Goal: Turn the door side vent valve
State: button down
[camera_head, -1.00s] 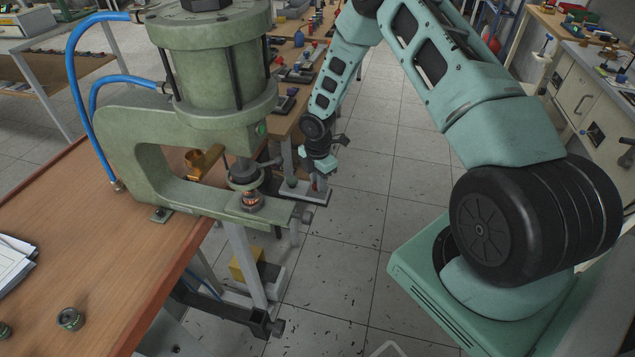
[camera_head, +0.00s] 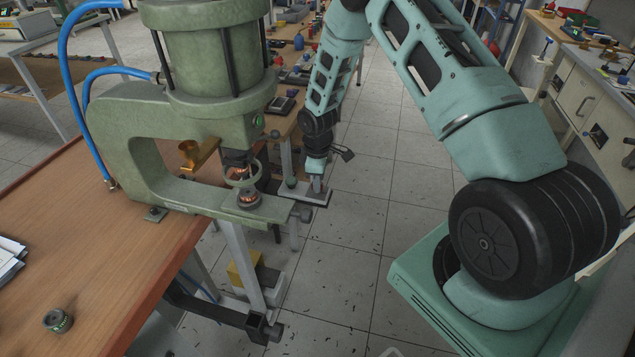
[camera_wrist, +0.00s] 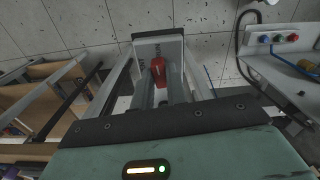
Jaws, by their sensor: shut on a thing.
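In the wrist view a red handle (camera_wrist: 158,72) lies between the fingers of my gripper (camera_wrist: 160,88), which is shut on it. I take it for the vent valve's handle; the body under it is mostly hidden. In the head view my gripper (camera_head: 318,182) points down beyond the green press (camera_head: 205,110), above a grey plate with a dark edge. The red handle is not clear there.
The press stands on a wooden bench (camera_head: 95,235), with blue hoses (camera_head: 65,80) on its left. A loose green ring part (camera_head: 57,321) lies on the bench. A tiled floor (camera_head: 365,250) is open between bench and base. In the wrist view a panel with coloured buttons (camera_wrist: 280,38) is at upper right.

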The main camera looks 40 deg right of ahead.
jog(key=shift+a+m, duration=0.1)
jog(key=shift+m, duration=0.5)
jog(key=shift+w, duration=0.1)
jog(key=c, duration=1.4)
grip_release()
jog(key=shift+r, duration=0.1)
notch_tip(320, 180, up, 17)
jog(key=b, duration=0.2)
jog(key=shift+r, duration=0.15)
